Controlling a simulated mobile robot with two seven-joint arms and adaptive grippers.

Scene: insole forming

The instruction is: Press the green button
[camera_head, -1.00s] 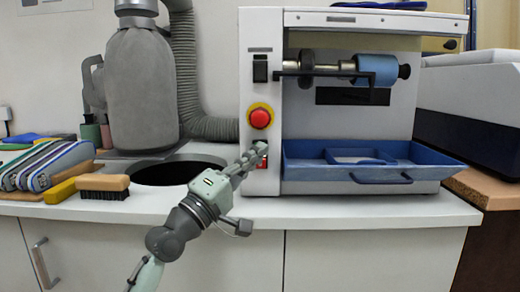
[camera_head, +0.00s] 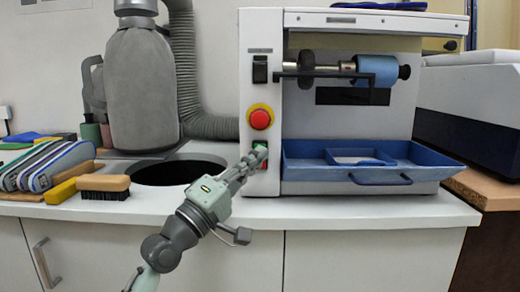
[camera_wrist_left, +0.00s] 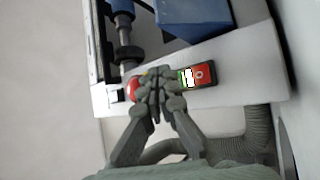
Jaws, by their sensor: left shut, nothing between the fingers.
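The green button (camera_head: 261,146) is on the front panel of the white machine, below the red round stop knob (camera_head: 260,118). It also shows in the left wrist view (camera_wrist_left: 182,79), beside a red button marked with a ring (camera_wrist_left: 201,74). My left gripper (camera_head: 256,155) is shut and empty, its fingertips just in front of the panel by the green button, partly covering it. In the left wrist view the shut fingertips (camera_wrist_left: 155,82) appear between the red knob (camera_wrist_left: 131,89) and the green button. I cannot tell whether they touch. My right gripper is not in view.
A blue tray (camera_head: 375,175) juts out from the machine, right of my gripper. Brushes (camera_head: 103,187) and striped insoles (camera_head: 45,165) lie at the left. A dark round hole (camera_head: 175,172) is in the white counter.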

